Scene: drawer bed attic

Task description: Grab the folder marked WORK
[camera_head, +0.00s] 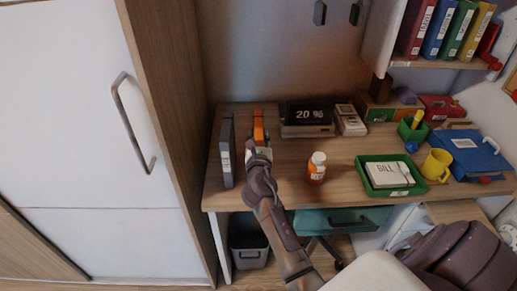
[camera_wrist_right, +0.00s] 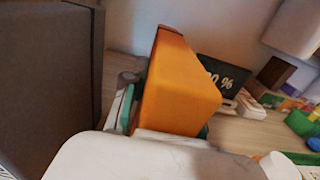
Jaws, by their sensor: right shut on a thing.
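An orange folder (camera_head: 258,124) stands upright near the back left of the desk. It fills the middle of the right wrist view (camera_wrist_right: 182,85), its side toward the camera. No WORK marking can be read on it. My right gripper (camera_head: 258,148) is at its front edge and shut on it. In the wrist view the fingers are largely hidden by the folder and the wrist housing. A dark grey folder (camera_head: 227,152) with a white label stands upright just to the left, apart from the orange one; its label is too small to read. My left gripper is not in view.
A display (camera_head: 307,114) reading 20 % sits right of the orange folder. An orange bottle (camera_head: 316,168), a green tray (camera_head: 364,177) and a yellow mug (camera_head: 436,164) stand further right. Several binders (camera_head: 441,28) fill the upper shelf. A tall cabinet (camera_head: 165,110) borders the desk's left.

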